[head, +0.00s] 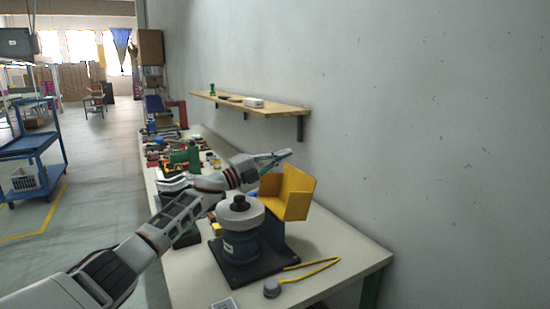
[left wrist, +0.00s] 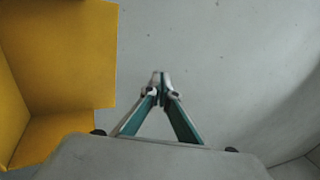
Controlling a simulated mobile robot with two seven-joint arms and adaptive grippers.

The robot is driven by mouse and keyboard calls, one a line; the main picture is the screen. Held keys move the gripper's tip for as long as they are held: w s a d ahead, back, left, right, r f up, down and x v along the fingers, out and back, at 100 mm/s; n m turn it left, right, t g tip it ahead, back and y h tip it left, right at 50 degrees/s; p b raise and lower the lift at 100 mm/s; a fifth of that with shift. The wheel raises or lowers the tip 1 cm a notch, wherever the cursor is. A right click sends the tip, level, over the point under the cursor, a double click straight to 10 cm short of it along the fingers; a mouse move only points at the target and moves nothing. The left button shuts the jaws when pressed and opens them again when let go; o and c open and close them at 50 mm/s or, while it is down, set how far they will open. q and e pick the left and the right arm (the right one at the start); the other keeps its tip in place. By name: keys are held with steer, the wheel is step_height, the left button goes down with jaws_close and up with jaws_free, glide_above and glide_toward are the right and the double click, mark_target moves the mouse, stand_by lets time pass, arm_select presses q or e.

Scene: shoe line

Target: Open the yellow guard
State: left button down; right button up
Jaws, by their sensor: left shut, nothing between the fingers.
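The yellow guard (head: 287,193) is an angled yellow plate on the machine (head: 242,232), which stands on a dark base on the bench. The guard stands up at the machine's right rear side, towards the wall. My left gripper (head: 288,153) is at the guard's upper left edge in the head view, with its fingers pointing right towards the wall. In the left wrist view the gripper (left wrist: 160,76) is shut and empty, and the guard (left wrist: 62,55) fills the left side, apart from the fingertips. My right gripper is not in view.
The bench (head: 345,255) runs along a grey wall, with many tools and parts farther back. A wooden shelf (head: 250,103) is fixed to the wall above. A yellow cable with a grey round button (head: 271,288) lies in front of the machine. A blue cart (head: 32,150) stands at left.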

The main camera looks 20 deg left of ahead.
mark_target(297, 181)
arm_select(q)
steer(key=shift+g+y, duration=0.6)
steer(key=shift+g, duration=0.2)
steer(key=w+d+f, duration=0.1)
steer(key=w, duration=0.1)
steer(key=w+d+f+p, duration=0.1)
steer(key=w+d, duration=0.1)
steer(key=shift+d+f, duration=0.15)
steer(key=shift+w+d+f+g+y, duration=0.25)
steer(key=shift+w+d+f, duration=0.1)
steer(key=shift+f, duration=0.15)
steer(key=shift+w+d+f+g+y, duration=0.25)
steer(key=shift+w+f, duration=0.05)
steer(key=shift+f, duration=0.15)
